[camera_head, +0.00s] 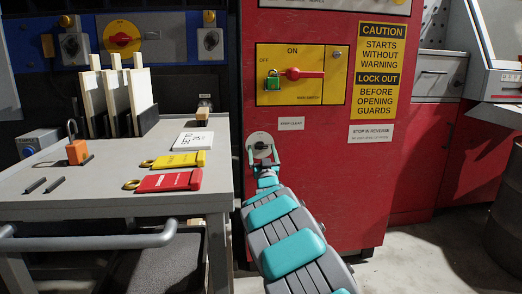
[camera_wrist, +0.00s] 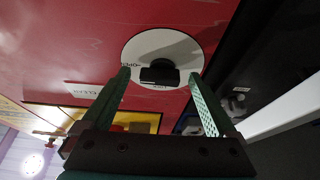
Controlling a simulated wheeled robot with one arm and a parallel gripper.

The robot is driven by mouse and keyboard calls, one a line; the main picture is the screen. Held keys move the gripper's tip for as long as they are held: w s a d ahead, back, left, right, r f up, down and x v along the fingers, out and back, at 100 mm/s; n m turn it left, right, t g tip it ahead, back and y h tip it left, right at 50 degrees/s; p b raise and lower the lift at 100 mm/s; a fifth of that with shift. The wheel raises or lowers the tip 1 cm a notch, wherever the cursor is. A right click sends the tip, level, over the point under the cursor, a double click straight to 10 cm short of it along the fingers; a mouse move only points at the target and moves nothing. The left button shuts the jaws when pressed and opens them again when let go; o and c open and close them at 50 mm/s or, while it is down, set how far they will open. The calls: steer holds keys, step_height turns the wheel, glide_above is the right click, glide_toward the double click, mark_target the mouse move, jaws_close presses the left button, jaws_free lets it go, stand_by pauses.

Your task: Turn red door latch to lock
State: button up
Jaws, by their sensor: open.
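The door latch is a black knob (camera_wrist: 160,73) on a round white plate (camera_wrist: 140,47), set on the red cabinet door. In the head view the latch (camera_head: 261,138) sits low at the left edge of the red cabinet, partly covered by my gripper. Lettering that looks like "OPEN" shows at the plate's left in the wrist view; other lettering below the knob is too small to read. My gripper (camera_wrist: 160,78) is open in front of the plate, one finger on each side of the knob. I cannot tell whether the fingers touch it. It also shows in the head view (camera_head: 263,153).
Above the latch, a yellow main switch panel (camera_head: 333,62) has a red handle (camera_head: 304,74) and a green padlock (camera_head: 273,83). A grey cart (camera_head: 60,190) at left carries tags, an orange padlock (camera_head: 77,151) and upright boards.

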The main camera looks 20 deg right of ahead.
steer(key=c, duration=1.4)
